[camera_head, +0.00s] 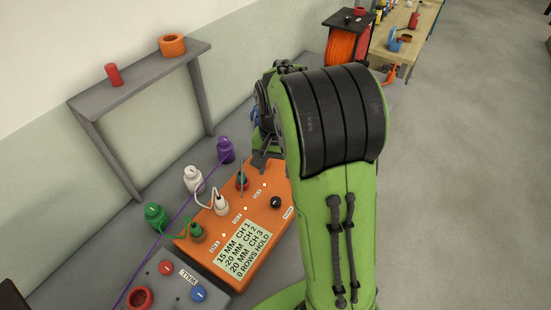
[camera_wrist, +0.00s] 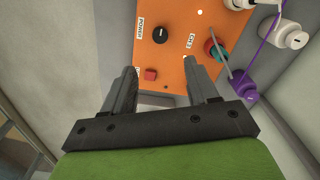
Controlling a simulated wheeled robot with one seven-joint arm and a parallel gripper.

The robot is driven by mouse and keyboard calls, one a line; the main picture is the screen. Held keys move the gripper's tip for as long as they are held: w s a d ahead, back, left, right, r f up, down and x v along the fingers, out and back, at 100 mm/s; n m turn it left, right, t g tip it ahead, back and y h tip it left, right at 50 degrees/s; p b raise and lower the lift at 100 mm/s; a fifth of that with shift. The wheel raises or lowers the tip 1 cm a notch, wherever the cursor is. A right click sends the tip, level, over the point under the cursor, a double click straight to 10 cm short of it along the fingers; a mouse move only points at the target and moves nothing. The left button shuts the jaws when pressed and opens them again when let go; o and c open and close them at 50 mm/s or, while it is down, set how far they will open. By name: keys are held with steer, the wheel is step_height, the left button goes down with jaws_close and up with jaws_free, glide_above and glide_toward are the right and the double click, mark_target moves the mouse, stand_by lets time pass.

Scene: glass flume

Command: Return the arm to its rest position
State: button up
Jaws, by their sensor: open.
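My arm (camera_head: 335,230), green with a black ribbed cover, rises in the right half of the head view and hides part of the bench. My gripper (camera_wrist: 163,75) is open, with nothing between its fingers, over the front of the orange control box (camera_wrist: 165,45). In the head view my gripper (camera_head: 264,160) shows only partly, left of the arm, above the far end of the box (camera_head: 232,222). In the wrist view the right finger appears near a teal and red plug (camera_wrist: 212,48); I cannot tell if they touch. A red button (camera_wrist: 150,74) shows beside the left finger.
Purple (camera_head: 225,149), white (camera_head: 193,179) and green (camera_head: 156,216) bottle-shaped parts stand left of the box, some with cords. A grey shelf (camera_head: 140,78) stands behind. A grey panel with red and blue knobs (camera_head: 198,293) is in front. Open floor (camera_head: 460,180) lies right.

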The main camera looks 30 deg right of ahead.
steer(key=shift+r, duration=0.65)
steer(key=s+a+r+n+t, duration=0.2)
steer(key=s+a+r+n, duration=0.1)
steer(key=s, duration=0.6)
steer(key=s+a+r+n+t, duration=0.3)
steer(key=s+r, duration=0.3)
steer(key=s, duration=0.3)
steer(key=shift+a+n+t, duration=0.3)
steer(key=shift+a+n, duration=0.2)
steer(key=shift+n, duration=0.3)
